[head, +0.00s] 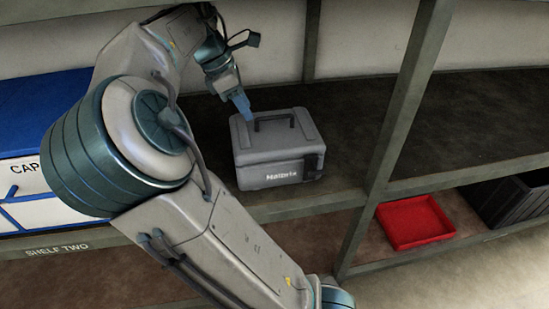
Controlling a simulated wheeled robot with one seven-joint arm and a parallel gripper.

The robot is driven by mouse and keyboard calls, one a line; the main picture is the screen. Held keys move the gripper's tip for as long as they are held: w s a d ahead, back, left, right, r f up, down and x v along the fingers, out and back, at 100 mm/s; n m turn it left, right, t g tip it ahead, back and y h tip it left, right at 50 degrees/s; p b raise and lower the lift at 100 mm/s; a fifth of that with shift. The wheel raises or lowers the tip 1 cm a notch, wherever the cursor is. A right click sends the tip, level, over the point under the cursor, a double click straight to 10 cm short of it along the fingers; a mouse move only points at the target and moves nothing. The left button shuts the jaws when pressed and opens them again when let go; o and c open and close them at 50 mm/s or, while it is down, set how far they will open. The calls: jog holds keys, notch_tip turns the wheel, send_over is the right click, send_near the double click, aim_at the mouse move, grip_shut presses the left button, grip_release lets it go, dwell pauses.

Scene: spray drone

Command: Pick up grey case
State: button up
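A grey case (277,150) with a dark carry handle on its lid and a pale word on its front stands upright on the middle shelf. My gripper (246,113) is above the left part of the lid, just left of the handle, with its blue fingers pointing down. I cannot tell whether the fingertips touch the case or whether they are apart. The handle looks free of the fingers. My arm passes across the picture in front of the shelf's left part.
A blue and white box (30,95) stands on the left, partly behind my arm. Shelf posts (410,95) rise right of the case. A red tray (415,222) and a dark crate (512,200) sit on the lower shelf at right. The middle shelf (470,115) is bare right of the post.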

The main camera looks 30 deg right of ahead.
aim_at(274, 116)
jog(key=d, duration=0.2)
jog(key=s+d, duration=0.1)
jog(key=d, duration=0.1)
jog(key=shift+s+d+b, duration=0.1)
jog(key=shift+b, duration=0.3)
jog(key=b+x, duration=0.1)
jog(key=x, duration=0.1)
jog(key=b+x, duration=0.1)
jog(key=x, duration=0.2)
jog(key=shift+s+d, duration=0.15)
jog(key=shift+d, duration=0.35)
grip_shut()
dwell(0.6)
